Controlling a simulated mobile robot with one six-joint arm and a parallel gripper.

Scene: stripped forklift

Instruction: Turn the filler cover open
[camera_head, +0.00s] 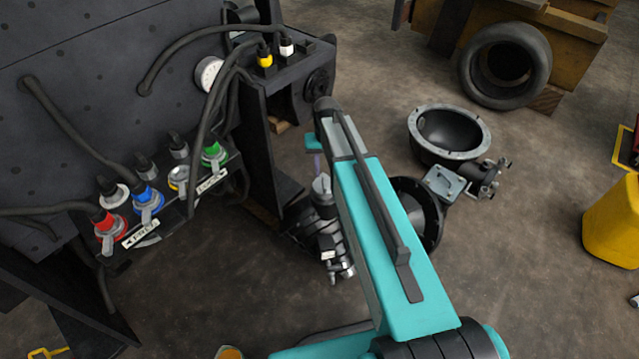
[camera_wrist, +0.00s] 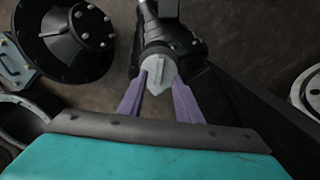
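The filler cover (camera_wrist: 158,72) is a grey round cap with a raised ridge across it, on top of a dark neck. In the head view the cover (camera_head: 321,187) sits low, just left of my teal arm. My gripper (camera_wrist: 160,80) points at it with two purple fingers, their tips apart, one on each side of the cap. I cannot tell whether the tips touch it. In the head view my gripper (camera_head: 317,166) is just above the cover and partly hidden behind my arm.
A dark panel with coloured valves (camera_head: 147,197) and hoses stands at left. A black post with yellow and white connectors (camera_head: 265,57) stands close behind the gripper. A metal bell housing (camera_head: 450,135) lies on the floor to the right.

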